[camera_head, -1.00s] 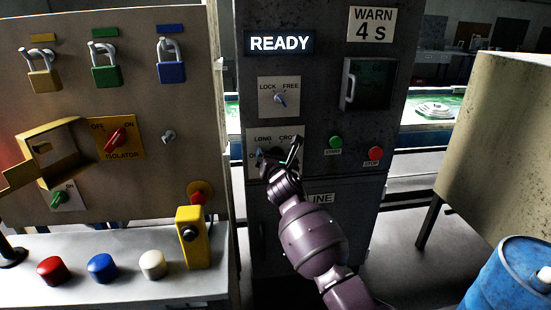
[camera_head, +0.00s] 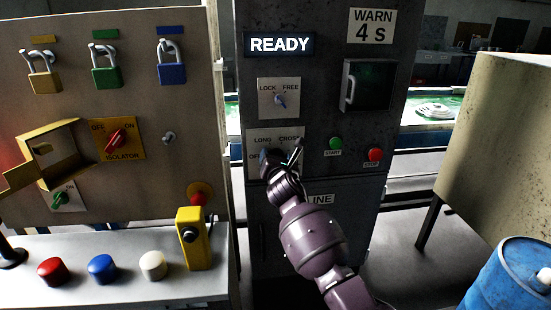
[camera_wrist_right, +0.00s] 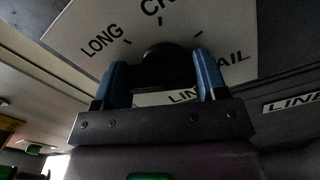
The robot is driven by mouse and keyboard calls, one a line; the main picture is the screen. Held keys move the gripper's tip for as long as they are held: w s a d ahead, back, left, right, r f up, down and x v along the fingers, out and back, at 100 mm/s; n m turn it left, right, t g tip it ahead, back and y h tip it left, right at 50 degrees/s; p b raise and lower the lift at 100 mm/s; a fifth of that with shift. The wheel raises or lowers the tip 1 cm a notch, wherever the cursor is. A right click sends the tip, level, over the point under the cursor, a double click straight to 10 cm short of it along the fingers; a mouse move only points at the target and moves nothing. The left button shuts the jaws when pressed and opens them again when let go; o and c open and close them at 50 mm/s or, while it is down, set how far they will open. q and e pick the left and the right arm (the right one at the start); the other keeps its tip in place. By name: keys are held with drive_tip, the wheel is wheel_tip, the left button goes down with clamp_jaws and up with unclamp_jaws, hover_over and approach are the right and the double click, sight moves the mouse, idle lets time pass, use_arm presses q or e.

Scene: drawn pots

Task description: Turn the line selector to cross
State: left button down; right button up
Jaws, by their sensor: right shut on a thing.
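The line selector's pale plate (camera_head: 254,136) is on the dark cabinet, below the LOCK/FREE switch. My right gripper (camera_head: 275,158) is at the plate and covers the knob. In the right wrist view the gripper's two blue fingers (camera_wrist_right: 163,80) stand on either side of the black round knob (camera_wrist_right: 165,62), shut on it. The plate (camera_wrist_right: 95,22) there shows LONG and part of CROSS. The knob's pointer is hidden, so its setting cannot be told. My left gripper is out of view.
A green START button (camera_head: 335,143) and a red STOP button (camera_head: 375,154) sit right of the plate. A READY display (camera_head: 279,44) is above. The padlock panel (camera_head: 80,110) stands left, a blue barrel (camera_head: 510,275) at lower right.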

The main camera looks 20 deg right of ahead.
drive_tip(key=m, duration=0.8)
drive_tip(key=shift+d, duration=0.15)
drive_tip(key=shift+m, duration=0.4)
drive_tip(key=o, duration=0.9)
drive_tip(key=shift+r, duration=0.1)
drive_tip(key=shift+o, duration=0.2)
drive_tip(key=shift+s, duration=0.1)
drive_tip(key=s+a, duration=0.1)
drive_tip(key=s, duration=0.9)
drive_tip(key=shift+s+a, duration=0.3)
drive_tip(key=shift+a, duration=0.1)
